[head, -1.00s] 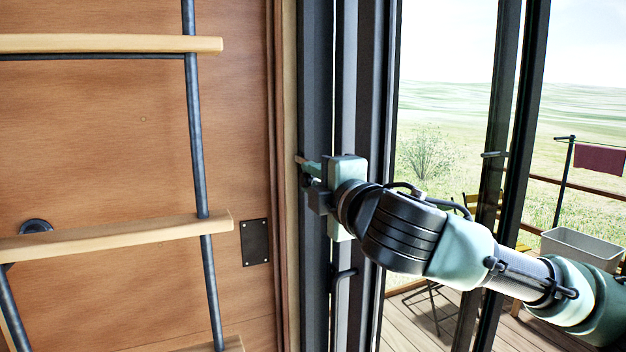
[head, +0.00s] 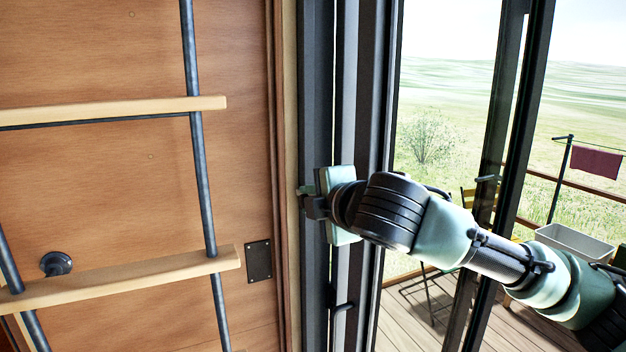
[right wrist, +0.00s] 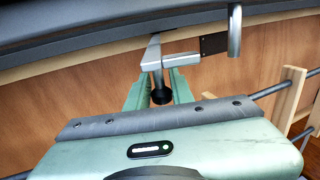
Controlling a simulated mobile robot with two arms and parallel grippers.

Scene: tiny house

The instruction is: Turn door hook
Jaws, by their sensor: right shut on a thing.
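My right gripper (head: 306,203) reaches in from the right to the dark door frame (head: 315,90) in the head view. The right wrist view shows its two green fingers (right wrist: 160,88) around the door hook (right wrist: 155,55), a slim silver metal piece with a black round knob at its end. The knob sits between the fingers, which are shut on it. In the head view the hook is hidden by the gripper or too small to tell. My left gripper is not in view.
A ladder-like rack with wooden steps (head: 120,110) stands at the left before a wood wall. A dark plate (head: 258,261) is on that wall. A dark handle (head: 342,306) sits on the door frame below my gripper. Glass at the right shows a deck with a grey bin (head: 575,243).

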